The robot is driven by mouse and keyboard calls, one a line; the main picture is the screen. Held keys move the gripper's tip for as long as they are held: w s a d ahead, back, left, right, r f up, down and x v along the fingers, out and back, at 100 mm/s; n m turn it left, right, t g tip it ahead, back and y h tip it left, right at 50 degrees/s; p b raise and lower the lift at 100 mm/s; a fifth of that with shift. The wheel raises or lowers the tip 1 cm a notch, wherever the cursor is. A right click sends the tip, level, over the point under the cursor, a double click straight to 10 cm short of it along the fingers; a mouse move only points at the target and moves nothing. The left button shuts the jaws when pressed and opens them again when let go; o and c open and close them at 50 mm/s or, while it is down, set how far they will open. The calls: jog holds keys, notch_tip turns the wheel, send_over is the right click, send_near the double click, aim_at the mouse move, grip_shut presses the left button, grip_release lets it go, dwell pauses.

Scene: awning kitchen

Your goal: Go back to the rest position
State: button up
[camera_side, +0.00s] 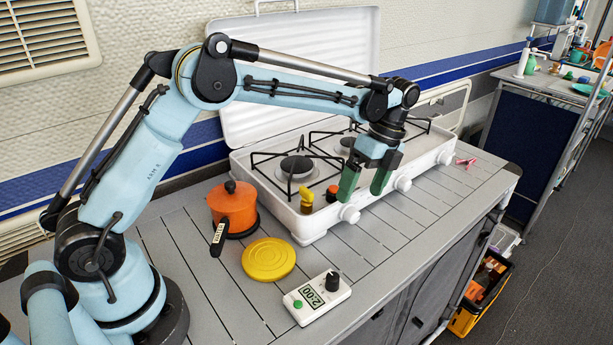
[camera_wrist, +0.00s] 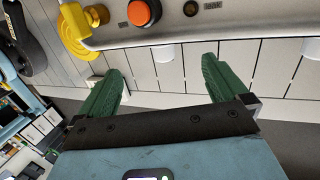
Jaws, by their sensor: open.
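My gripper (camera_side: 364,187) is open, its two green fingers apart and pointing down in front of the white stove's front side. Nothing shows between the fingers. In the wrist view the gripper (camera_wrist: 162,68) also shows empty, above the slatted counter (camera_wrist: 230,84) and the stove's front edge. The white stove (camera_side: 432,160) stands on the counter with its lid raised. An orange button (camera_side: 332,191) and a yellow lever (camera_side: 306,198) sit on the stove top, left of the fingers. The orange button (camera_wrist: 141,12) shows at the top of the wrist view.
An orange pot (camera_side: 232,205) with a dark handle stands left of the stove. A small pink item (camera_side: 466,162) lies at the far right. A yellow crate (camera_side: 463,322) is on the floor.

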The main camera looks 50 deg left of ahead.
jog(key=shift+w+r, duration=0.1)
jog(key=shift+r, duration=0.35)
jog(key=shift+s+a+r+n, duration=0.15)
jog(key=shift+s+r+n, duration=0.1)
jog(key=shift+r+n, duration=0.25)
jog(key=s+a+r+n+t, duration=0.2)
jog(key=s+n+t, duration=0.3)
jog(key=s+n, duration=0.3)
jog(key=s+a+r+n+t, duration=0.1)
jog(key=s+a+n+t, duration=0.1)
jog(key=s+n+t, duration=0.3)
jog(key=s+n, duration=0.3)
jog(key=n, duration=0.1)
jog(key=shift+s+r+t+h, duration=0.2)
jog(key=shift+r+t+h, duration=0.2)
